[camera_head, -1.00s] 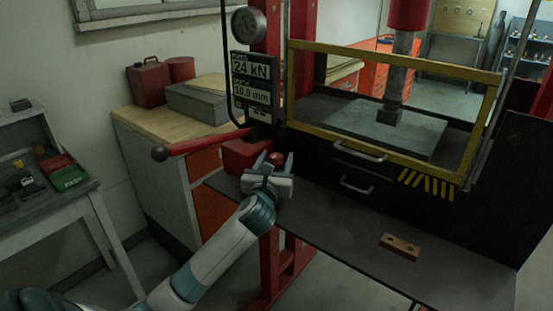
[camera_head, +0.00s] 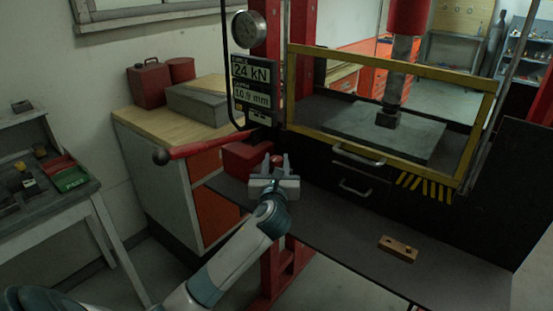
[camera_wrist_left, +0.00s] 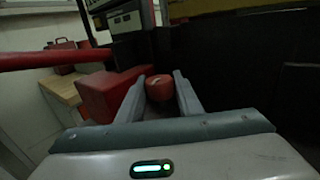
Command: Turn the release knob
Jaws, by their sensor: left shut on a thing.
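The red release knob (camera_head: 277,160) is on the press, beside the red pump block (camera_head: 245,158). My left gripper (camera_head: 272,162) is at the knob, with one finger on each side of it. In the left wrist view the round knob (camera_wrist_left: 159,88) sits between the two fingertips (camera_wrist_left: 161,86), and the jaws are shut on it. The fingers hide part of the knob's sides in the head view. My right gripper is not in view.
A red pump lever (camera_head: 205,146) sticks out to the left. A display (camera_head: 253,82) reads 24 kN and 10.9 mm. A yellow guard frame (camera_head: 395,60) surrounds the press bed. A wooden block with holes (camera_head: 398,248) lies on the dark shelf (camera_head: 440,275).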

